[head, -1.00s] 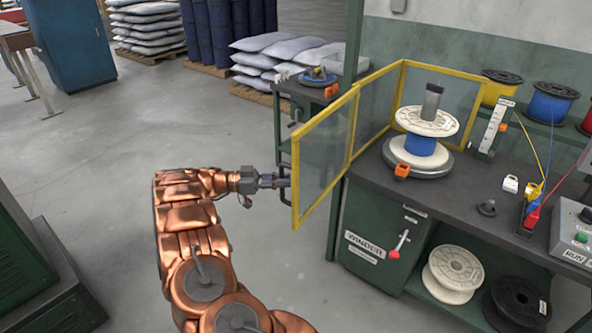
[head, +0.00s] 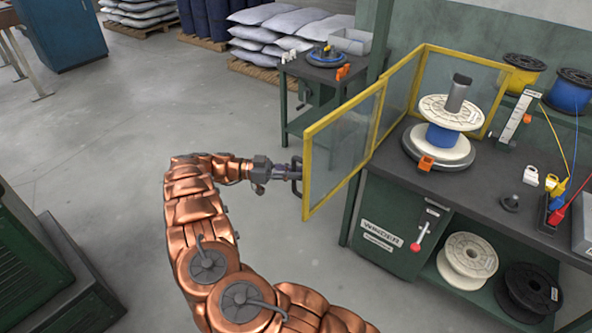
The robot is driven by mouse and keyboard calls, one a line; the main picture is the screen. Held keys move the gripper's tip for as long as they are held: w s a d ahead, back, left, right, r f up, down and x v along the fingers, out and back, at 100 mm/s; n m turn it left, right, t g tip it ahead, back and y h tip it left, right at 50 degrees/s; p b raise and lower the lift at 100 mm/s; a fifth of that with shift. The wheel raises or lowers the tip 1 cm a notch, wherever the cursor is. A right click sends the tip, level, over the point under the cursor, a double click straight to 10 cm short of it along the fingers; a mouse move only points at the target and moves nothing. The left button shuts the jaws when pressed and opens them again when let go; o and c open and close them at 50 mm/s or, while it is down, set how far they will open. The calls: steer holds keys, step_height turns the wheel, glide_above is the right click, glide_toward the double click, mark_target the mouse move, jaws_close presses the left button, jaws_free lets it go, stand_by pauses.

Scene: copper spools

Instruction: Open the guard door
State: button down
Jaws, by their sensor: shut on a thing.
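The guard door (head: 342,147) is a clear panel in a yellow frame. It stands swung out from the winder bench, past the bench's left front corner, with its free edge toward my arm. A dark handle (head: 297,176) sits on that free edge. My gripper (head: 291,173) is at the handle and shut on it; the fingers are small and partly merge with the handle in this view. Behind the door, a white spool with blue winding (head: 446,113) stands upright on the winder's round base.
The winder bench (head: 470,183) holds an orange block (head: 426,164), a gauge post (head: 514,118) and colored wire guides. A small side table (head: 318,74) stands behind the door. Green cabinets (head: 45,270) are at lower left. The floor (head: 130,150) left of my arm is clear.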

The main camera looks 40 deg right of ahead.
steer(key=shift+d, duration=0.1)
steer(key=c, duration=1.3)
jaws_free()
steer(key=shift+o, duration=0.8)
steer(key=shift+w, duration=0.1)
steer(key=shift+r, duration=0.15)
